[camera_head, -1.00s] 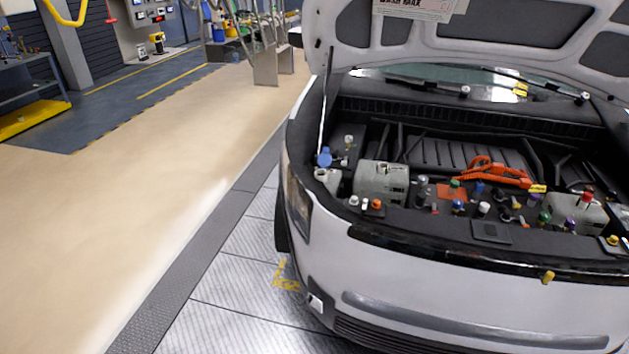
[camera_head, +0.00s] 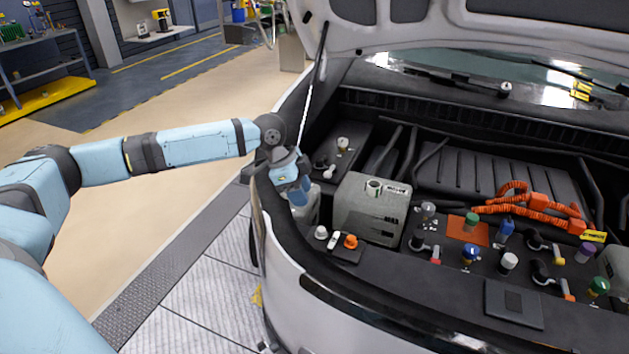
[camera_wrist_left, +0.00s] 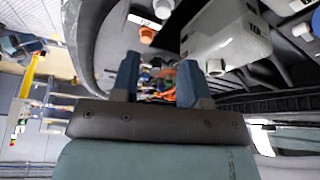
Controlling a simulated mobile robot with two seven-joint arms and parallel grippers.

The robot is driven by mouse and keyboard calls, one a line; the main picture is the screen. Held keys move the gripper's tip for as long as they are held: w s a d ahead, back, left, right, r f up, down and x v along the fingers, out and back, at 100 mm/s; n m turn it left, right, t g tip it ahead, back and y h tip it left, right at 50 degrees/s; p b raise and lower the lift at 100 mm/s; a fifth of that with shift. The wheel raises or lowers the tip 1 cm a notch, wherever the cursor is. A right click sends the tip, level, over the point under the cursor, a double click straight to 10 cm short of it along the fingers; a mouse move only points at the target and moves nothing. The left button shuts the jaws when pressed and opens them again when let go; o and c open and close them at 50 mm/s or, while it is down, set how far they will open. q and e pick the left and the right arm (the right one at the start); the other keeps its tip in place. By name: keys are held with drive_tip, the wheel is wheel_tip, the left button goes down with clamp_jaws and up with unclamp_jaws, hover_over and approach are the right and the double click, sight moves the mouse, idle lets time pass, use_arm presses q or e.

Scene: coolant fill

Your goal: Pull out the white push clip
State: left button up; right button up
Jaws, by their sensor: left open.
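The white push clip (camera_head: 321,233) appears to be the small round-headed white piece at the front left of the engine bay. A slim tilted white piece (camera_head: 333,240) and an orange-headed piece (camera_head: 350,242) stand just right of it. In the left wrist view the round white head (camera_wrist_left: 163,8) shows at the top edge, with the orange head (camera_wrist_left: 147,34) below it. My left gripper (camera_head: 299,191) is above the front left corner of the bay, left of and behind the clip. Its fingers (camera_wrist_left: 159,80) are apart and empty. My right gripper is out of view.
A grey-white tank (camera_head: 372,208) stands behind and right of the clip. A pale reservoir (camera_head: 304,208) is partly hidden under my left gripper. Colored caps and orange cables (camera_head: 525,204) fill the right.

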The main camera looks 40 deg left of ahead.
sight(321, 230)
use_arm(q)
drive_tip(key=x, duration=1.2)
drive_tip(key=shift+w+f, duration=0.2)
drive_tip(key=shift+f, duration=0.15)
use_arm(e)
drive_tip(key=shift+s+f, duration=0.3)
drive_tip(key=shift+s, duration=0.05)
use_arm(q)
drive_tip(key=shift+a, duration=0.1)
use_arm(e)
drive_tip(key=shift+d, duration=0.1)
use_arm(q)
drive_tip(key=shift+s, duration=0.1)
drive_tip(key=c, duration=0.8)
drive_tip(key=shift+o, duration=0.9)
drive_tip(key=shift+r+p, duration=0.3)
drive_tip(key=shift+p, duration=0.15)
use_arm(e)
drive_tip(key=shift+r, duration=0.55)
use_arm(q)
drive_tip(key=shift+r, duration=0.2)
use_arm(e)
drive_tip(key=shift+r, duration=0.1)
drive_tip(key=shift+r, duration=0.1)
